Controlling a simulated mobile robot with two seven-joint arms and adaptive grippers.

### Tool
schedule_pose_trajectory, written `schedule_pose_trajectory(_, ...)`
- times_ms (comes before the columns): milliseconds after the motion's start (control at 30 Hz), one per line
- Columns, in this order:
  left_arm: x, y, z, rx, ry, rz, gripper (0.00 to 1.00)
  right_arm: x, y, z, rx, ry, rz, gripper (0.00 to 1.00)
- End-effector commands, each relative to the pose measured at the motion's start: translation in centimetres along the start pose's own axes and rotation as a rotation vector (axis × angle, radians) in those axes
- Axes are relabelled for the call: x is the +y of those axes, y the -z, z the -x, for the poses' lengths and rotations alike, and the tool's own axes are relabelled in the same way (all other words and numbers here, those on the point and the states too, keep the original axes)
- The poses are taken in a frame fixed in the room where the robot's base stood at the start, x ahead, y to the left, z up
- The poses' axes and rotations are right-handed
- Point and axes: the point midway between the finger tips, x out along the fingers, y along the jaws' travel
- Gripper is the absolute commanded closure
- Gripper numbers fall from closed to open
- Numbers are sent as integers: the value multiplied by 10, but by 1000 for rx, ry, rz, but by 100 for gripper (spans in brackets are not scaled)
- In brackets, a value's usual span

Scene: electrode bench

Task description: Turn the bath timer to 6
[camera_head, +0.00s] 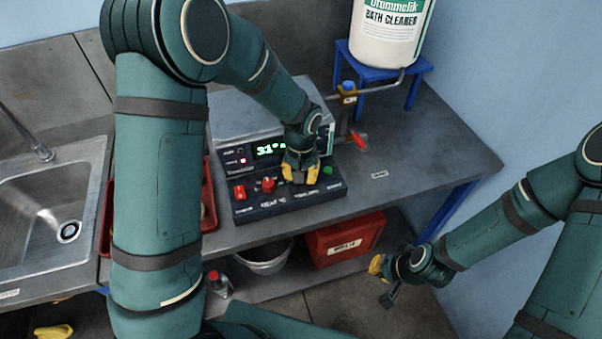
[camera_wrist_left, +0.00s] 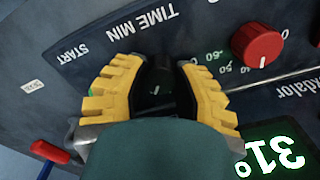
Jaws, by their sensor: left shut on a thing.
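The bath's control panel (camera_head: 250,207) is a dark sloping face on the bench, with a lit display (camera_head: 270,149) that reads about 31°. The bath timer (camera_wrist_left: 155,85) is a black knob by the "TIME MIN" label, with a short pale mark on its top. My left gripper (camera_head: 300,172) is shut on it, and its yellow fingers (camera_wrist_left: 155,95) press the knob from both sides. My right gripper (camera_head: 381,281) is open and empty, low in front of the bench.
A red knob (camera_head: 268,184) with a number scale, a red switch (camera_head: 239,191) and a green button (camera_head: 327,170) are close by on the panel. A sink (camera_head: 45,210) is at left.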

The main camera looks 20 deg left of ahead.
Motion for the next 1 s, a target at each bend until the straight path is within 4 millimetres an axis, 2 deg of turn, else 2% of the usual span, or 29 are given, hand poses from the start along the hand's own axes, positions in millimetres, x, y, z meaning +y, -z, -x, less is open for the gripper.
schedule_pose_trajectory(233,0,0,0,-1,0,1,100,0,0,0,0,0,0,100)
schedule_pose_trajectory(267,0,0,0,-1,0,1,62,0,0,0,0,0,0,100)
schedule_pose_trajectory(333,0,0,0,-1,0,1,37,0,0,0,0,0,0,100)
schedule_pose_trajectory(733,0,0,4,1,0,2,36,0,0,0,0,0,0,100)
schedule_pose_trajectory(867,0,1,21,4,-1,2,36,0,0,0,0,0,0,100)
schedule_pose_trajectory(1000,0,1,49,5,-2,3,36,0,0,0,0,0,0,100)
